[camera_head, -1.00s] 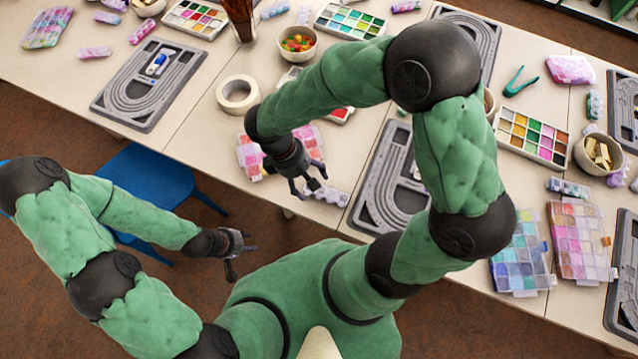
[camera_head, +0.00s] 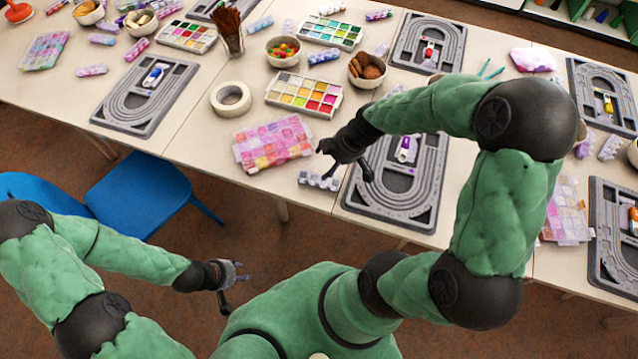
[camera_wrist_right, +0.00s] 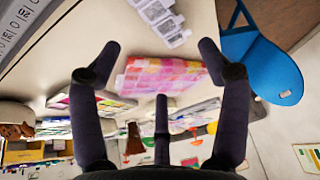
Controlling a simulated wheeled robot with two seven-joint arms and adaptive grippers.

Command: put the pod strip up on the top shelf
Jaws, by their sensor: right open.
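A pod strip (camera_head: 318,181) with pale and grey-violet pods lies flat at the table's near edge. In the right wrist view a strip (camera_wrist_right: 162,22) lies ahead, beyond the gap between the fingers. My right gripper (camera_head: 345,162) is open and empty, just above and to the right of the strip in the head view, apart from it; its fingers also show in the wrist view (camera_wrist_right: 159,50). My left gripper (camera_head: 233,285) hangs low in front of the table, fingers spread and empty. Part of a shelf unit (camera_head: 590,22) shows at the top right; I cannot tell its top shelf.
A pink bead case (camera_head: 272,143) lies left of the strip, and a grey bead board (camera_head: 425,205) lies right of it. A tape roll (camera_head: 231,98), palettes, bowls and other strips crowd the table. A blue chair (camera_head: 135,195) stands at the near left.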

